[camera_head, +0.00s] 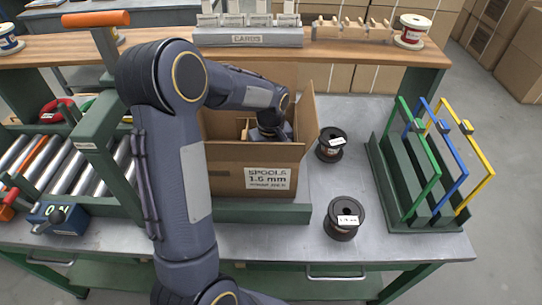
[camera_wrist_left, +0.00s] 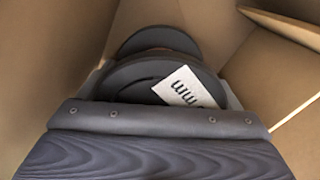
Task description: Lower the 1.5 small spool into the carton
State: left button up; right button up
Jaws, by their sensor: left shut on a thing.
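My left arm reaches from the left into the open cardboard carton (camera_head: 226,178), which has a "SPOOLS 1.5 mm" label on its front. My left gripper (camera_head: 272,128) is inside the carton opening, shut on a dark spool. The spool (camera_wrist_left: 150,72) shows in the left wrist view, with a white tag ending in "mm"; its size number is hidden. Cardboard walls surround it there. I cannot tell whether the spool touches the carton floor. My right gripper is not in view.
Two black spools, one behind (camera_head: 331,146) and one in front (camera_head: 343,222), stand right of the carton. A green rack (camera_head: 412,185) with coloured frames is at the right. A roller conveyor (camera_head: 50,165) is at the left. A wooden shelf (camera_head: 345,50) spans the back.

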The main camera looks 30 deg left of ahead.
pick_arm(q)
jog(key=o, duration=1.3)
jog(key=shift+o, duration=0.2)
jog(key=shift+r, duration=0.1)
notch_tip(320, 180, up, 8)
jog(key=p, duration=0.6)
